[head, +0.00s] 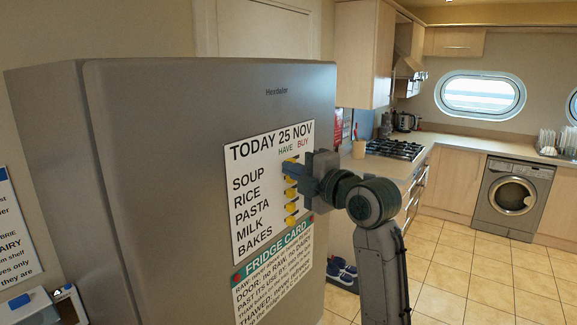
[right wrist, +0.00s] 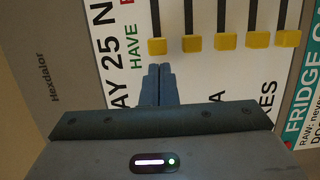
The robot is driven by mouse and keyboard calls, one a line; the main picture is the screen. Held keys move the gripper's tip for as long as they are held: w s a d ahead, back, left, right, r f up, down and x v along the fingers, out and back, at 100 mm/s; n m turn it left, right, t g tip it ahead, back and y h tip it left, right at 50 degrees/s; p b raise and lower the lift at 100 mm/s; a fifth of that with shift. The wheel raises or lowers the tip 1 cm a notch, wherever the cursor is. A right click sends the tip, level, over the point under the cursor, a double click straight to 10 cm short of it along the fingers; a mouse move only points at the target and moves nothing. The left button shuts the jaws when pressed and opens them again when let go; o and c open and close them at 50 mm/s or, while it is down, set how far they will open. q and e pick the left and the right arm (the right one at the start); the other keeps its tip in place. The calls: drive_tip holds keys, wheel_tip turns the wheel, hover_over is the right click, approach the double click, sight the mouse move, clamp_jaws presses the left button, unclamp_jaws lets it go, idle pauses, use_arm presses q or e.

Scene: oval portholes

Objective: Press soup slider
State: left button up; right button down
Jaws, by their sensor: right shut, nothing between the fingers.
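A white board (head: 262,150) headed TODAY 25 NOV is on the grey fridge door (head: 190,110), listing SOUP, RICE, PASTA, MILK and BAKES. Each row has a yellow slider on a dark track. In the right wrist view, where the board appears turned sideways, the soup slider (right wrist: 157,46) is leftmost, level with HAVE; the other sliders line up with it. My right gripper (right wrist: 158,70) is shut and empty. Its fingertips are just below the soup slider in that view, on its word side, with a small apparent gap; contact is unclear. My left gripper is out of view.
A FRIDGE CARD notice (head: 274,270) is under the board. Blue shoes (head: 342,270) are on the floor behind my right arm. A hob (head: 396,148) and washing machine (head: 512,196) stand beyond. Tiled floor at right is clear.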

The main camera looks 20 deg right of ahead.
drive_tip(key=shift+w, duration=0.15)
drive_tip(key=w+d, duration=0.1)
drive_tip(key=d, duration=0.1)
drive_tip(key=w+d+b, duration=0.1)
drive_tip(key=w+d, duration=0.1)
drive_tip(key=shift+b, duration=0.3)
idle(0.3)
